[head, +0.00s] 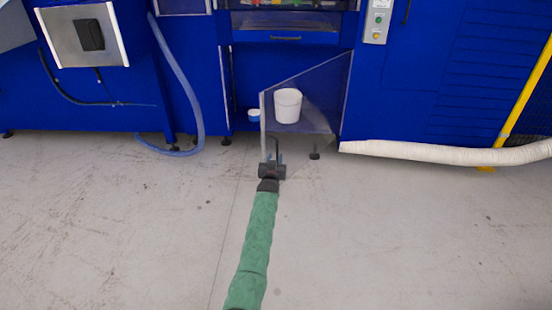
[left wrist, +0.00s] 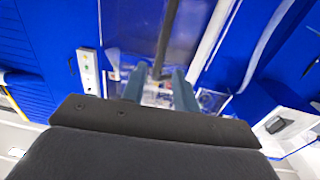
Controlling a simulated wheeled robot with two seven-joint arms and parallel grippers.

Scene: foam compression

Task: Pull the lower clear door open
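The lower clear door (head: 309,88) stands swung outward from the blue machine, attached at its right side, with its free left edge toward me. A dark handle (head: 277,146) is near that free edge. My left gripper (head: 274,158) is at the door's lower free corner, beside the handle. In the left wrist view the two grey fingers (left wrist: 160,88) are apart, with the dark handle bar (left wrist: 161,50) between them; I cannot tell whether either finger touches it. My right gripper is in neither view.
A white bucket (head: 288,105) and a small blue-white cup (head: 254,115) are in the lower bay. A closed upper drawer front (head: 286,27) is above. A white hose (head: 440,153) lies to the right, a blue hose (head: 190,95) left. The grey floor is clear.

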